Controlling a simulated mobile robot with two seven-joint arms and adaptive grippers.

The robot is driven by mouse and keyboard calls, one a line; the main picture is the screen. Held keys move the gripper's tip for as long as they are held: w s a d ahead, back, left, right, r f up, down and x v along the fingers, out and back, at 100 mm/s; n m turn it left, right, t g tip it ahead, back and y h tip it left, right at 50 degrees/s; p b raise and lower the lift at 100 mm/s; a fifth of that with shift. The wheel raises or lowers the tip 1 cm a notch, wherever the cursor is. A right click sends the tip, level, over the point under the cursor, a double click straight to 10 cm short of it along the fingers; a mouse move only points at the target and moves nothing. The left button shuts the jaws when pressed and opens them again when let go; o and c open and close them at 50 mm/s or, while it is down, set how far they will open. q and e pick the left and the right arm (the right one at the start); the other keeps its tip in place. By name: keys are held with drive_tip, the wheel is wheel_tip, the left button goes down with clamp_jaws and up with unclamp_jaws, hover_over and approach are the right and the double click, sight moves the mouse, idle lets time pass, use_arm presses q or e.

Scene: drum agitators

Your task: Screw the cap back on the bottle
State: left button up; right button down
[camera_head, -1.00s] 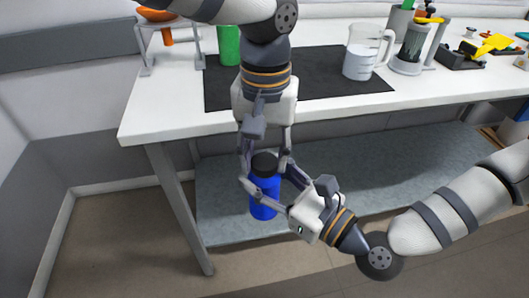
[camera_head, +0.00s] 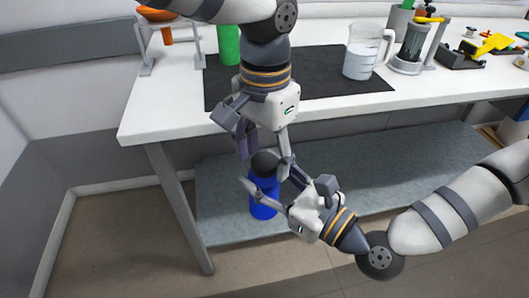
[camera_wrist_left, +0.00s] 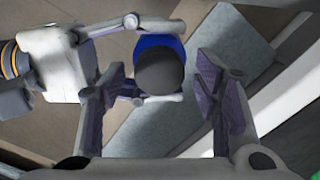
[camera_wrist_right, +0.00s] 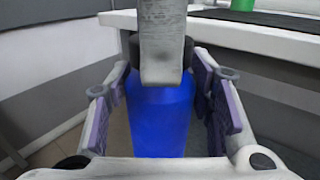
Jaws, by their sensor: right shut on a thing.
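The blue bottle (camera_head: 263,207) stands upright in front of the table, with the dark cap (camera_head: 264,160) on its top. How far the cap is screwed on cannot be told. My right gripper (camera_head: 268,181) is shut on the bottle from the right. In the right wrist view its fingers flank the blue bottle (camera_wrist_right: 160,125). My left gripper (camera_head: 265,157) points down from above, open, with one finger on each side of the cap. In the left wrist view, gaps show between its fingers and the cap (camera_wrist_left: 160,72); the bottle (camera_wrist_left: 158,42) shows past it.
The white table (camera_head: 150,123) is behind the grippers, its legs beside the bottle. A black mat (camera_head: 320,88) on it bears a green cylinder (camera_head: 229,45) and a clear measuring jug (camera_head: 361,55). A grey lower shelf (camera_head: 400,165) lies beneath the table.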

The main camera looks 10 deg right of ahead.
use_arm(q)
drive_tip(key=shift+r, duration=2.3)
wheel_tip(320, 180, up, 4)
drive_tip(key=shift+f+n, duration=0.25)
drive_tip(key=shift+n, duration=0.75)
wheel_tip(320, 180, down, 8)
drive_tip(key=shift+f, duration=0.1)
